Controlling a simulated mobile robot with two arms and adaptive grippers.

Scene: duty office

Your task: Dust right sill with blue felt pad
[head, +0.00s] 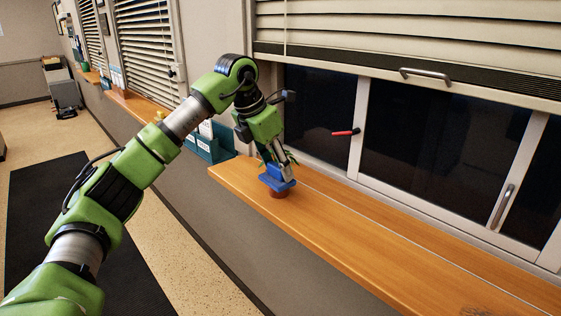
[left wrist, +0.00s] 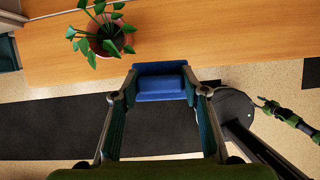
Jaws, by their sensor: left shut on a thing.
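The wooden sill (head: 400,238) runs under the window from the middle to the lower right in the head view. My left gripper (head: 282,172) is shut on the blue felt pad (head: 277,180), near the sill's left end. In the left wrist view the pad (left wrist: 162,82) sits between the two fingertips of the left gripper (left wrist: 160,88), over the sill's front edge. I cannot tell whether it touches the wood. A dark, thin scribble-like patch (head: 482,311) shows on the sill at the bottom of the head view. A green arm part, seemingly my right, shows in the left wrist view; its gripper (left wrist: 265,105) is small and unclear.
A potted plant (left wrist: 105,35) stands on the sill close to the pad; in the head view its reddish pot (head: 278,194) is partly hidden. Teal holders (head: 208,146) stand left of the sill. A red handle (head: 345,132) juts from the window. The sill's middle is clear.

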